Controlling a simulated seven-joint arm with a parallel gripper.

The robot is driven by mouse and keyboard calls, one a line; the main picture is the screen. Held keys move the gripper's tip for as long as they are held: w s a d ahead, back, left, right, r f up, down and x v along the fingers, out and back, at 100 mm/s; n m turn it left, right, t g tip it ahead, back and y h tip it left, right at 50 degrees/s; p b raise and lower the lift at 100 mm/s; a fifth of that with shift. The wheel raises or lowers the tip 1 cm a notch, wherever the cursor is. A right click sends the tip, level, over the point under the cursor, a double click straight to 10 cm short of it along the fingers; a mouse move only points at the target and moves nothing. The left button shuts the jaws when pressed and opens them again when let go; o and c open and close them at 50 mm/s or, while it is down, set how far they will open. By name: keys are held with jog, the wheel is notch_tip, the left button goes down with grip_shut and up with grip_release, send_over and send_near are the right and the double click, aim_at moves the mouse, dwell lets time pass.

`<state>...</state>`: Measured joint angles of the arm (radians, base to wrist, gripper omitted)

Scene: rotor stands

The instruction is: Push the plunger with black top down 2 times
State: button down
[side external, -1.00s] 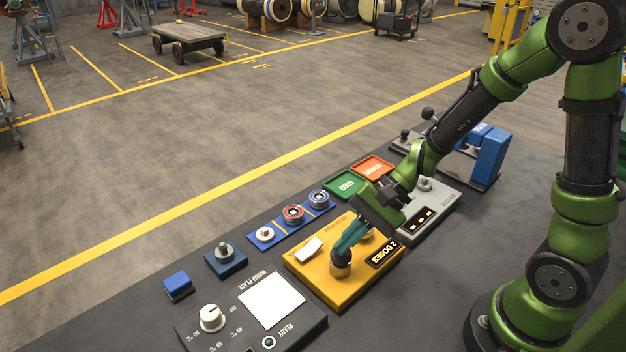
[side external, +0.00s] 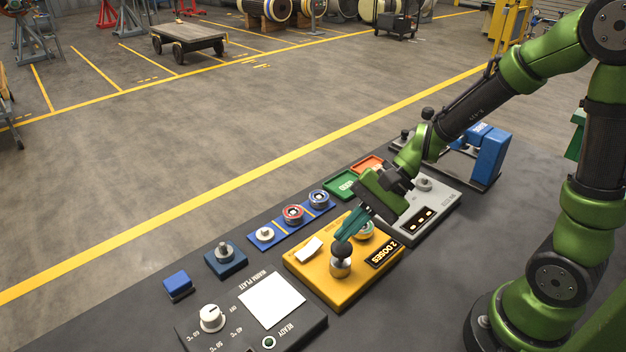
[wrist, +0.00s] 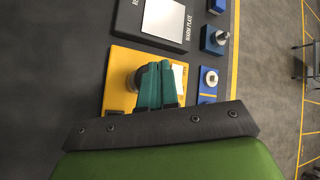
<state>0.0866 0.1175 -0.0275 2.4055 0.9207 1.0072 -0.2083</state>
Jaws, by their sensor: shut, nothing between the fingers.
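The plunger with the black top (side external: 341,249) stands upright on the near part of the yellow dispenser base (side external: 318,284); its black knob sits above a pale metallic body. My gripper (side external: 347,237) is shut and empty, its teal fingertips right at the black knob, tilted down from the upper right. Whether they touch it I cannot tell. In the wrist view the shut fingers (wrist: 155,66) partly cover the round plunger (wrist: 132,80). A second plunger (side external: 365,231) stands behind on the same base, partly hidden by my gripper. A sign on the base reads "2 DOSES" (side external: 382,254).
A warm plate unit (side external: 270,300) with a white dial (side external: 212,318) lies to the left. Blue blocks with knobs and rings (side external: 292,214) run behind the yellow base. A grey panel (side external: 432,215) stands to the right, with green (side external: 342,186) and orange trays nearby.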

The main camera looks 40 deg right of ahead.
aim_at(350, 245)
jog(key=shift+r, duration=2.5)
jog(key=shift+s+d+f, duration=0.15)
jog(key=shift+d+f, duration=0.05)
jog(key=shift+f, duration=0.1)
jog(key=s+d+r+n+t+h, duration=0.4)
jog(key=s+d+r+n+h, duration=0.2)
jog(key=s+d+r+n, duration=0.1)
jog(key=shift+r+n+h, duration=0.4)
jog(key=shift+r+n, duration=0.4)
